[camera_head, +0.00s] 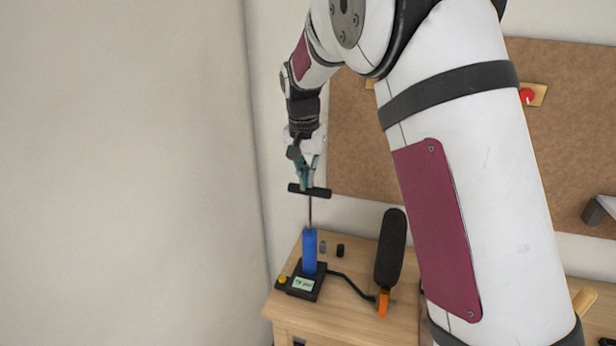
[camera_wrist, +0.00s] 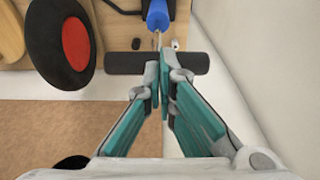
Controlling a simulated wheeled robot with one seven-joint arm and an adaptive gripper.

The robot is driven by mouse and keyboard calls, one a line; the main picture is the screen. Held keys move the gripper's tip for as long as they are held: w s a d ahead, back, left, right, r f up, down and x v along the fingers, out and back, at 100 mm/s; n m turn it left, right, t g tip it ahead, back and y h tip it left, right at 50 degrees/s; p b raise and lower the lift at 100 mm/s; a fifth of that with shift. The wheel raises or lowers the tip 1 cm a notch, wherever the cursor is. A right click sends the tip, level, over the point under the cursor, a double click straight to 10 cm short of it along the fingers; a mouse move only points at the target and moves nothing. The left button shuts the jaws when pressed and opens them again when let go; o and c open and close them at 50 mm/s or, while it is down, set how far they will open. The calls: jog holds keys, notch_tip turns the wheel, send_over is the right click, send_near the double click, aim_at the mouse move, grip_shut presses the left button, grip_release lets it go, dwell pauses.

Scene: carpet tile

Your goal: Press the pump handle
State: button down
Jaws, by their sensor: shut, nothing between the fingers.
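The pump stands on a wooden table in the head view. It has a blue cylinder (camera_head: 309,252), a black base with a label (camera_head: 304,284), and a thin rod rising to a black T-shaped handle (camera_head: 318,192). The handle is raised well above the cylinder. My gripper (camera_head: 308,186) points down at the middle of the handle, its teal fingers shut. In the wrist view the shut fingertips (camera_wrist: 160,80) overlap the middle of the handle (camera_wrist: 125,63), with the blue cylinder (camera_wrist: 157,14) beyond. I cannot tell whether they touch the handle.
A black wheel with an orange stand (camera_head: 391,248) is right of the pump, joined by a black hose (camera_head: 350,284). Its red hub (camera_wrist: 76,43) shows in the wrist view. A wall is at left; a brown board (camera_head: 360,150) is behind.

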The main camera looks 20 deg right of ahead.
jog(key=shift+f, duration=0.1)
notch_tip(320, 180, down, 13)
jog(key=shift+r+b, duration=0.2)
jog(key=shift+b, duration=0.7)
jog(key=shift+s+r, duration=0.15)
jog(key=shift+r, duration=0.4)
notch_tip(320, 180, up, 13)
jog(key=s+a, duration=0.1)
jog(key=shift+s, duration=0.25)
jog(key=shift+a+r, duration=0.1)
dwell(1.1)
